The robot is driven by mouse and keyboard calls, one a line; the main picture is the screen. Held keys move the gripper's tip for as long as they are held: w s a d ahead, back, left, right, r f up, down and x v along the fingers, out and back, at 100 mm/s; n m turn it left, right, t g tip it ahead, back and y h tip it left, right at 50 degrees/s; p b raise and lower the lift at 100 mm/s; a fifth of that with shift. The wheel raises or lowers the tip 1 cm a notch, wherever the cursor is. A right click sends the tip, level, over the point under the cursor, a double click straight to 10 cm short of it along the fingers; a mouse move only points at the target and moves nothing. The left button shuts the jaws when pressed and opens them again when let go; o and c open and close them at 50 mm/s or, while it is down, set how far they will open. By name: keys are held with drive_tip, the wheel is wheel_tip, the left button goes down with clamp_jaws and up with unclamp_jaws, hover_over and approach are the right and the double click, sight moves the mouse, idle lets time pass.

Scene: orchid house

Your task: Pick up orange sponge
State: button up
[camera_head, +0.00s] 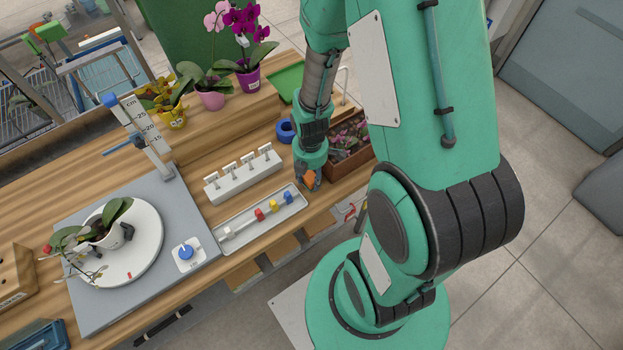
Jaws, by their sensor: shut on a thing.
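My gripper (309,186) points down at the right end of the wooden bench, beside the right end of a narrow grey tray. It is shut on the orange sponge (309,177), a small bright orange piece showing between the dark fingers. Most of the sponge is hidden by the fingers and wrist. I cannot tell whether it touches the bench.
The narrow tray (236,231) holds small red, yellow and blue items. Behind it is a white rack (244,178). A brown planter box (345,166) and a blue ring (285,131) are close to the gripper. Potted orchids stand at the back.

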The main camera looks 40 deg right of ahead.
sight(311, 178)
drive_tip(key=shift+r, duration=0.15)
drive_tip(key=shift+r, duration=0.45)
drive_tip(key=r, duration=0.1)
drive_tip(key=r+p, duration=0.1)
drive_tip(key=shift+s+r, duration=0.25)
drive_tip(key=shift+r, duration=0.1)
drive_tip(key=s+a+p, duration=0.1)
drive_tip(key=s+a, duration=0.1)
drive_tip(key=s, duration=0.5)
drive_tip(key=s+a+r+p, duration=0.1)
drive_tip(key=s, duration=0.7)
drive_tip(key=shift+a, duration=0.35)
drive_tip(key=shift+r, duration=0.15)
